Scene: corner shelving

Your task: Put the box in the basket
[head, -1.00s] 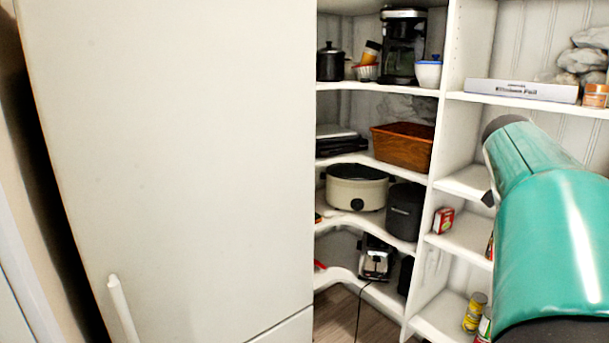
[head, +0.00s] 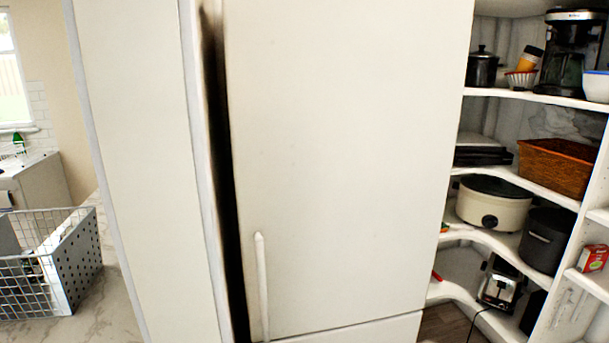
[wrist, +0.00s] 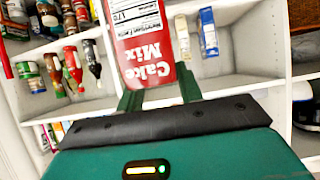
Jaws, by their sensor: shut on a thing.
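Neither box nor gripper shows in the head view. A white wire basket (head: 75,265) sits on the counter at the far left of the head view, partly cut off by the picture edge. A brown woven basket (head: 557,168) stands on a corner shelf at the right.
A tall white fridge (head: 345,150) fills the middle of the head view, with a white panel (head: 135,150) at its left. Corner shelves on the right hold a slow cooker (head: 492,203), a toaster (head: 500,285) and a coffee maker (head: 567,55). Marble counter (head: 105,310) shows beside the wire basket.

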